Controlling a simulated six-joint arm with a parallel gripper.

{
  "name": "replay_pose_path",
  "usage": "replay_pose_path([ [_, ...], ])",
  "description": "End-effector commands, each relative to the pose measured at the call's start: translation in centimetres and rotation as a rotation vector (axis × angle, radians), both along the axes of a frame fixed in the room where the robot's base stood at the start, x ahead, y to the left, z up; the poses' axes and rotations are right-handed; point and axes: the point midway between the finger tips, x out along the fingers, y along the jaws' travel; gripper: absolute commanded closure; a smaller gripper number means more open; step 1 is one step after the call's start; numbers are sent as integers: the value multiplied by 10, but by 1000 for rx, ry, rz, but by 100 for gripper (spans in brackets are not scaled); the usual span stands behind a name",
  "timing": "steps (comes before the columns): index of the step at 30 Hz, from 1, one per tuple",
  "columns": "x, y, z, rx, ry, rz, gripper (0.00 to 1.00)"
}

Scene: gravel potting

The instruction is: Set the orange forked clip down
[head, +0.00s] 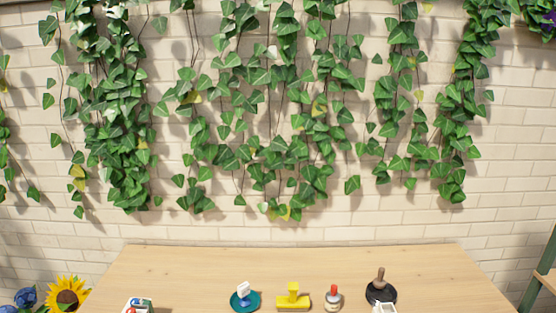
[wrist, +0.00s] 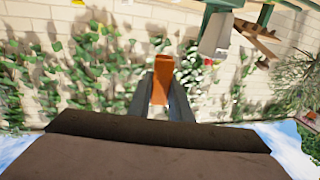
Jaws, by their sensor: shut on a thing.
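The orange forked clip (wrist: 162,78) is in the wrist view, standing out between the two dark fingers of my gripper (wrist: 163,92). My gripper is shut on it. Behind the clip are ivy and the pale brick wall, and nothing is seen touching its far end. The lower part of the clip is hidden by the gripper, and its fork cannot be made out. Neither the clip nor my gripper shows in the head view.
The wooden table (head: 290,262) is bare along its back. Near the frame's bottom stand a teal dish (head: 252,306), a yellow handled block (head: 293,301), a red-topped item (head: 333,300) and a black disc with a wooden handle (head: 386,294).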

Motion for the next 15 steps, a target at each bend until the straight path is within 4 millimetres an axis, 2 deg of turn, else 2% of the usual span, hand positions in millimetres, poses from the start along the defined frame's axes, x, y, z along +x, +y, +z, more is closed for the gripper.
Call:
replay_pose_path([
  [11, 0, 0, 0, 0, 0, 0, 100],
  [15, 0, 0, -7, 0, 0, 0, 100],
])
